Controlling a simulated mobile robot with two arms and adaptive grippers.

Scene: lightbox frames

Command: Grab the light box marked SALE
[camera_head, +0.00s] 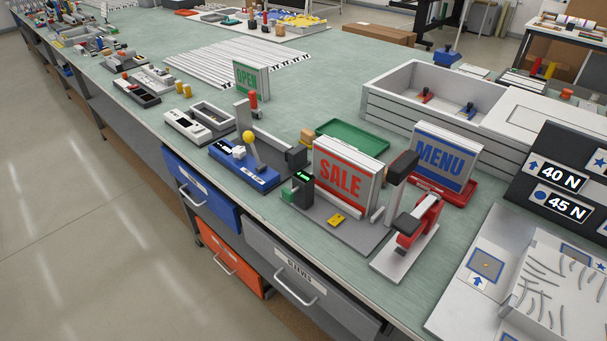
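The light box marked SALE (341,178) stands upright on a grey base plate on the green workbench, right of centre. It has a white frame and a panel with red borders and red letters. A small black device with a green display (303,190) stands close at its left. A red and grey clamp-like tool (413,224) stands close at its right. Two similar light boxes show: one marked MENU (441,158) in blue, in a red tray to the right, and one marked OPEN (249,79) in green, farther back. Neither of my grippers is in view.
A blue device with a yellow-knobbed lever (246,167) stands left of the SALE box. A green tray (345,138) lies behind it, and a large white crate (400,98) stands behind right. The bench's front edge has drawers (297,283).

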